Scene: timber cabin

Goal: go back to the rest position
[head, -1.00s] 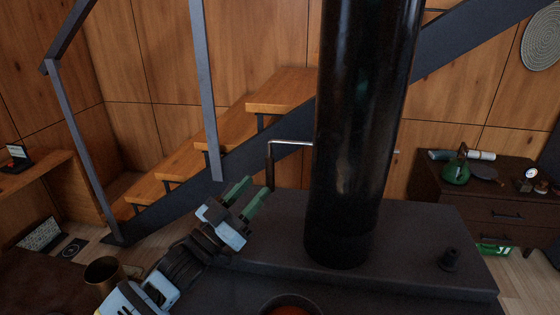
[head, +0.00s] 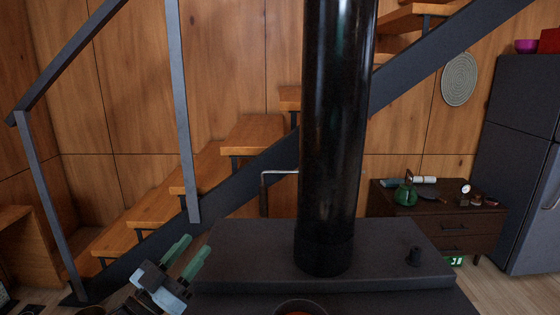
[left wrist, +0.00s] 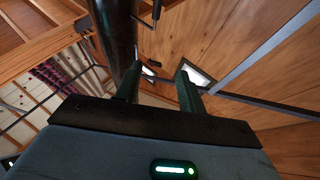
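My left gripper (head: 188,257) is at the lower left of the head view, left of the black stove. Its two green fingers point up and to the right and stand apart with nothing between them. In the left wrist view the same two fingers (left wrist: 160,88) are also spread, with a gap between them. My right gripper shows in neither view.
A dark stove (head: 400,255) with a thick black flue pipe (head: 332,150) fills the middle. A pot (head: 302,307) is at its front edge. Stairs (head: 205,180) with a metal rail rise behind. A dresser (head: 455,232) and a fridge (head: 520,150) stand at right.

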